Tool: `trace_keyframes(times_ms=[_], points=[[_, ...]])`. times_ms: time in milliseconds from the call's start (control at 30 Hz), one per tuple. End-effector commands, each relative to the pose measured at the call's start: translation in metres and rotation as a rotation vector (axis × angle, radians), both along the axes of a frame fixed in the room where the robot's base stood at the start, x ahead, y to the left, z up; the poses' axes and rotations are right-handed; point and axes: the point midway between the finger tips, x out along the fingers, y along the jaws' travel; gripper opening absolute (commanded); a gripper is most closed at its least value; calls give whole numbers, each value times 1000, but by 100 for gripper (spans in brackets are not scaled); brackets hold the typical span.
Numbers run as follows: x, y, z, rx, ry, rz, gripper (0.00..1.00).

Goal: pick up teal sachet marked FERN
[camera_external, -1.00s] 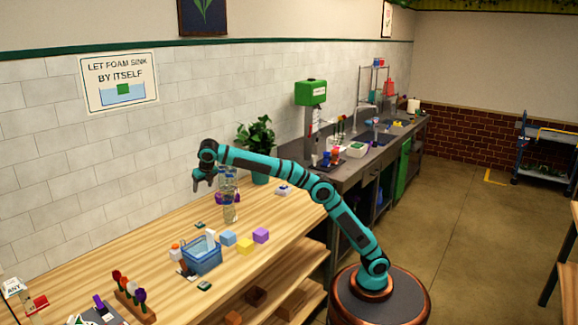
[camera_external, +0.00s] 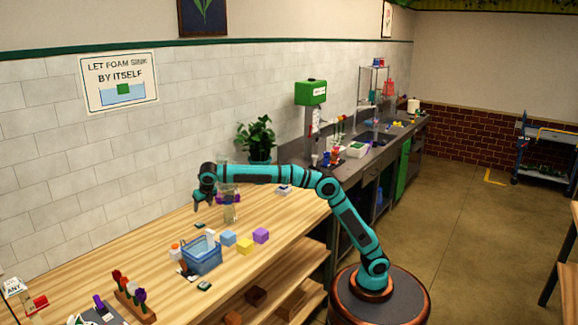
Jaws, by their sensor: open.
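Two small flat dark teal-green packets lie on the wooden table. One packet (camera_external: 200,225) is behind the blue basket, and the other packet (camera_external: 204,286) is in front of it near the table's front edge. Their markings are too small to read, so I cannot tell which one says FERN. My gripper (camera_external: 203,204) points down with open, empty jaws. It appears above the packet behind the basket, apart from it.
A blue basket (camera_external: 202,259) with a white item stands near the packets. A clear vase (camera_external: 229,212) stands close right of my gripper. The table's left rear is clear.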

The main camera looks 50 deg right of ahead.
Motion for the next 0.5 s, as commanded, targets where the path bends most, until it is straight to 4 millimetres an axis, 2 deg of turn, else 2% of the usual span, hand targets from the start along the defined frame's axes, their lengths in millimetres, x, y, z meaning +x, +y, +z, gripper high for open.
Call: trace_keyframes(times_ms=[300, 500], points=[[20, -2, -49, -2, 1, -1, 65], [25, -3, -63, 0, 1, -1, 65]])
